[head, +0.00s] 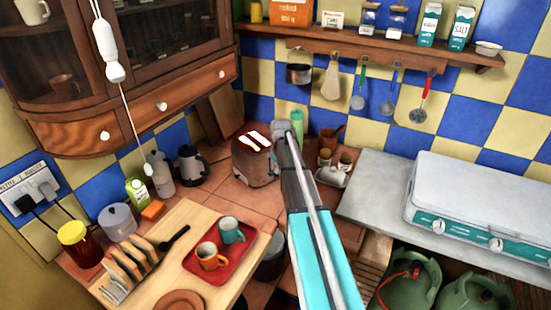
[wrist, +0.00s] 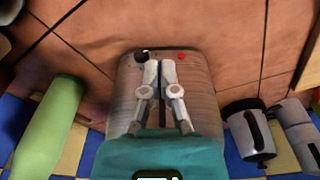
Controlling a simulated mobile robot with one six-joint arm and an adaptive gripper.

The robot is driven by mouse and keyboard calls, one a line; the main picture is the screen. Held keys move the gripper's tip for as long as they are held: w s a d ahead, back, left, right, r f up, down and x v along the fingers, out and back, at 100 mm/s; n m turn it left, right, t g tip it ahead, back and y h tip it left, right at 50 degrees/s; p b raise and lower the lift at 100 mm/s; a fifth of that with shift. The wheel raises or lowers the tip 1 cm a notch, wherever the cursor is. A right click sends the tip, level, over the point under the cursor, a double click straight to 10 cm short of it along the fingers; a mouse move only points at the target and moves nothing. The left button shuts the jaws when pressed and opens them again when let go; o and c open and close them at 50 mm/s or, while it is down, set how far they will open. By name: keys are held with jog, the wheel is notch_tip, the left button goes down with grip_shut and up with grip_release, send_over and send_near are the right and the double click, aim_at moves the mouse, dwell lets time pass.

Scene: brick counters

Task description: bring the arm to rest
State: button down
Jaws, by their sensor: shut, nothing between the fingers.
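My gripper (wrist: 161,66) is shut and empty in the wrist view, its two pale fingers side by side. It hangs in front of the grey toaster (wrist: 205,95), which fills the middle of that view. In the head view my arm reaches up from the bottom, and its grey far end is just right of the toaster (head: 254,172). Two pale slices (head: 257,140) show in the toaster's top. The fingertips cannot be made out in the head view.
A green bottle (wrist: 47,125) and a dark kettle (wrist: 250,137) flank the toaster. A red tray (head: 218,272) with two mugs sits on a wooden board at front left. A white camp stove (head: 480,190) stands at right. Utensils hang beneath the shelf (head: 370,47).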

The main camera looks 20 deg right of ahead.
dwell(0.3)
jog(key=s+a+m, duration=0.1)
jog(key=s+a, duration=0.6)
jog(key=s, duration=0.1)
jog(key=s+a, duration=0.7)
jog(key=s+a+m+g, duration=0.1)
jog(key=s+a, duration=0.7)
jog(key=shift+s+m, duration=0.3)
